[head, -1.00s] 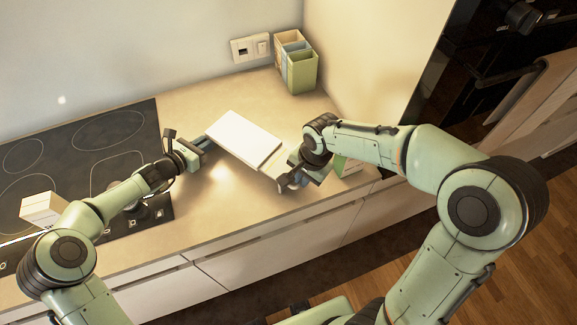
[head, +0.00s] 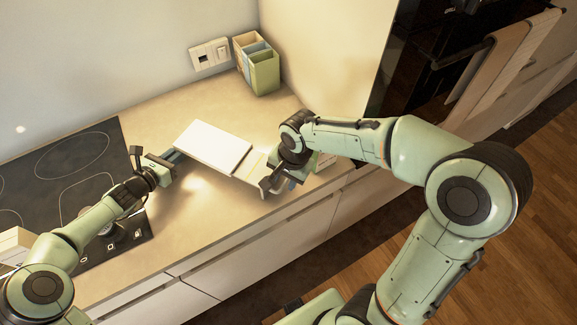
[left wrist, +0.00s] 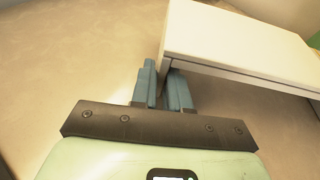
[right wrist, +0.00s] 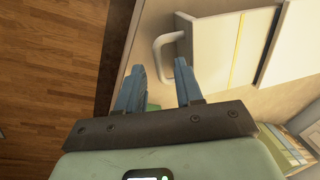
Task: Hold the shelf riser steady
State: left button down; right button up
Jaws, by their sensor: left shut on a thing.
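The shelf riser (head: 208,147) is a white board with low sides standing on the worktop. In the left wrist view its top (left wrist: 235,40) and side edge are beside the fingers. My left gripper (head: 172,158) is shut on the riser's near left end; the fingers (left wrist: 163,88) hide the exact contact. My right gripper (head: 270,180) is at the riser's right end. In the right wrist view its fingers (right wrist: 160,88) are apart, with a white curved handle (right wrist: 160,50) by their tips. The handle joins a pale thing (right wrist: 212,50) at the riser's right end.
A black hob (head: 60,165) lies at the left with a white box (head: 12,243) near it. A holder with compartments (head: 263,75) stands at the back wall. A tall cabinet side (head: 320,50) bounds the right. The worktop's front edge runs close to both grippers.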

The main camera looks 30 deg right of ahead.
pick_arm(q)
jog(key=c, duration=1)
grip_release()
jog(key=shift+d+r, duration=0.1)
jog(key=shift+c, duration=0.2)
pick_arm(e)
notch_tip(320, 180, up, 10)
jog(key=s+d, duration=0.1)
jog(key=shift+s+r, duration=0.25)
jog(key=shift+s, duration=0.05)
pick_arm(q)
jog(key=shift+a, duration=0.2)
jog(key=shift+s+a, duration=0.2)
jog(key=shift+a, duration=0.05)
jog(key=v, duration=1.1)
jog(key=shift+d+r, duration=0.1)
jog(key=shift+r, duration=0.05)
jog(key=shift+s, duration=0.1)
